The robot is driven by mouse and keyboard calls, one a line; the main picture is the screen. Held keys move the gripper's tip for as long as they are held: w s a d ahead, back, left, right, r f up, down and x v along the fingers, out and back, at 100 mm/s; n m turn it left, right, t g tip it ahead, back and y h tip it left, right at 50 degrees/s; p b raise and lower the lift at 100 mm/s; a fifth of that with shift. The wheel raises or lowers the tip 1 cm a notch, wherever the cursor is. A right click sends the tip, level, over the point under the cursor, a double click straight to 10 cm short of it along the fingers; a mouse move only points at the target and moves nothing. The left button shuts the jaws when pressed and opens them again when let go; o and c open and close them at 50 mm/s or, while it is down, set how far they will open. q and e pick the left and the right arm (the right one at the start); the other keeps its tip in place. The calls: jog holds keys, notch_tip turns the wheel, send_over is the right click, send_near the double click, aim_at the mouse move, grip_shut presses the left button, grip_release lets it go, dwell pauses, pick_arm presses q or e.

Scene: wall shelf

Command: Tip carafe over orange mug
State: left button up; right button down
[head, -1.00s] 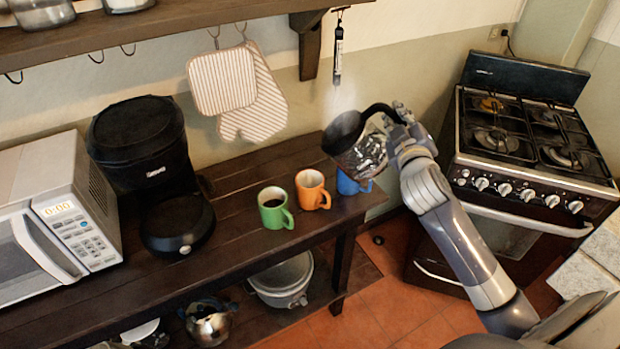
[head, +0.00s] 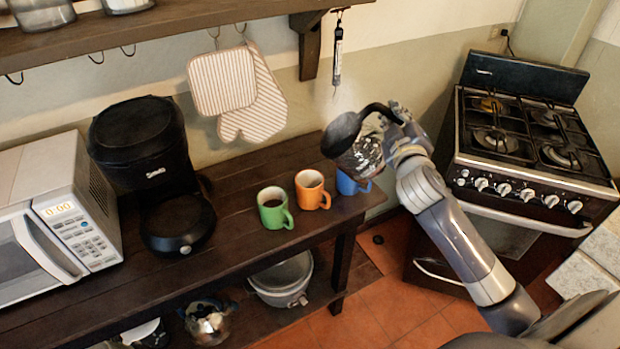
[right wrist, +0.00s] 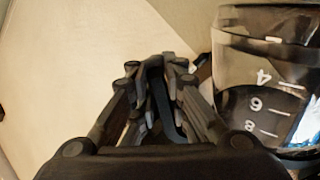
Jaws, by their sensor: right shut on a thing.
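My right gripper (head: 396,128) is shut on the black handle of the glass carafe (head: 362,152) and holds it in the air at the right end of the wooden table. The carafe is tilted, with faint steam above it. In the right wrist view the carafe (right wrist: 265,95) shows white marks and dark liquid, and the gripper (right wrist: 160,75) closes on the handle. The orange mug (head: 311,190) stands on the table just left of the carafe. The blue mug (head: 350,184) is below the carafe, partly hidden by it. My left gripper is not in view.
A green mug (head: 273,210) with dark liquid stands left of the orange mug. The black coffee maker (head: 145,150) and a microwave (head: 60,215) fill the table's left part. A stove (head: 525,140) stands right of my arm. A shelf (head: 180,30) with hooks runs above.

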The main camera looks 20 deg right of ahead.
jog(key=shift+a+r, duration=0.1)
jog(key=shift+r, duration=0.3)
jog(key=shift+a+r, duration=0.1)
jog(key=shift+a, duration=0.1)
jog(key=shift+w+n, duration=0.15)
jog(key=shift+n, duration=0.15)
